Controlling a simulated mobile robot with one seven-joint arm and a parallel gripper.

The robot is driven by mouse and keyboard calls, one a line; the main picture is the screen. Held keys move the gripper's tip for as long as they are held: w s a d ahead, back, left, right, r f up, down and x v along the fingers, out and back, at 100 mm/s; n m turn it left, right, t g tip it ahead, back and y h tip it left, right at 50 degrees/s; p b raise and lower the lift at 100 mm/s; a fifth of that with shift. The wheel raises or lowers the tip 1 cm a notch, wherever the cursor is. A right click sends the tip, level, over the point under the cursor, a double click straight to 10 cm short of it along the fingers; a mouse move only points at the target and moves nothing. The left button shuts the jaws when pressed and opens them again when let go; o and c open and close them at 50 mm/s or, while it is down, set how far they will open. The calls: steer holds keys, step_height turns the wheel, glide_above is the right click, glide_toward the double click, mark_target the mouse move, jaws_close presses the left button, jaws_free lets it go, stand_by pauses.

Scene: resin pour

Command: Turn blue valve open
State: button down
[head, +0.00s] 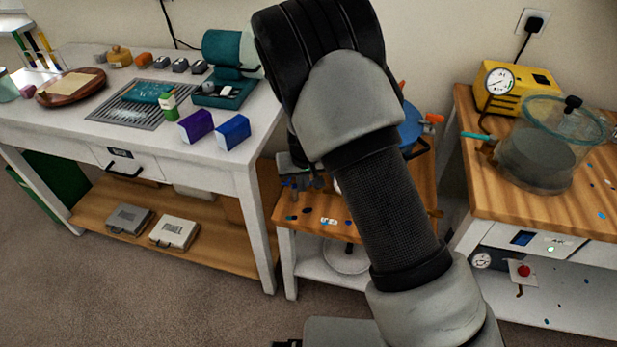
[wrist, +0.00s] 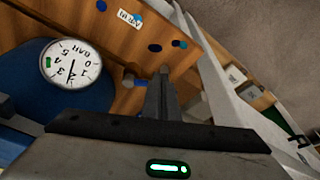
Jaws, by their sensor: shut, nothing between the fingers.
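In the wrist view my gripper (wrist: 163,75) is shut and empty, its fingers together over the wooden top. Just left of the fingertips is a small blue piece with a grey stem (wrist: 129,80), which looks like the blue valve. It is close to the fingers; I cannot tell whether they touch. It sits beside a blue pot (wrist: 25,95) with a round white pressure gauge (wrist: 70,62). In the head view my arm hides most of the blue pot (head: 411,133); the gripper is hard to make out behind the arm and the valve cannot be picked out.
In the wrist view a white label (wrist: 129,18) lies on the wooden top. In the head view a clear chamber (head: 540,155) with a teal handle and a yellow pump (head: 515,85) stand at right. A white workbench (head: 60,125) with boxes and tools is at left.

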steer(key=shift+w+a+m+h+p, duration=0.2)
steer(key=shift+w+a+m+p, duration=0.15)
steer(key=shift+w+m+p, duration=0.25)
steer(key=shift+w+a+m+h+p, duration=0.2)
steer(key=shift+w+a+m+p, duration=0.15)
steer(key=shift+w+m, duration=0.3)
